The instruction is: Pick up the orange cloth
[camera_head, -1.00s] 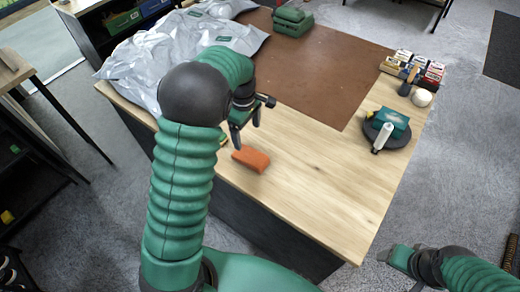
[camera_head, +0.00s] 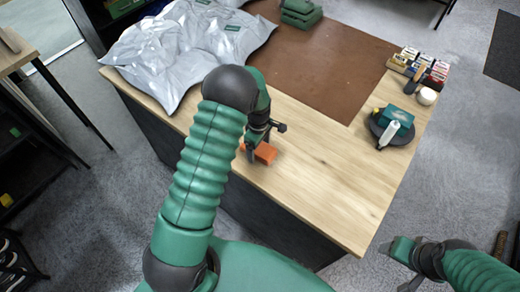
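The orange cloth (camera_head: 266,153) lies on the wooden table top near its front edge, a folded block shape. My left gripper (camera_head: 257,150) is down at the cloth, with one dark finger in front of its left part. The other finger is not clearly visible, so I cannot tell whether the fingers are apart or shut on the cloth. My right gripper (camera_head: 394,266) is at the lower right, off the table and away from the cloth. Its fingers are apart and empty.
A crumpled silver-grey bag (camera_head: 180,50) covers the table's left part. A brown mat (camera_head: 315,65) lies at the back, with green blocks (camera_head: 301,13) on it. A dark round dish (camera_head: 391,128) with a teal box and white tube stands right, near small boxes (camera_head: 425,70). Table right of the cloth is clear.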

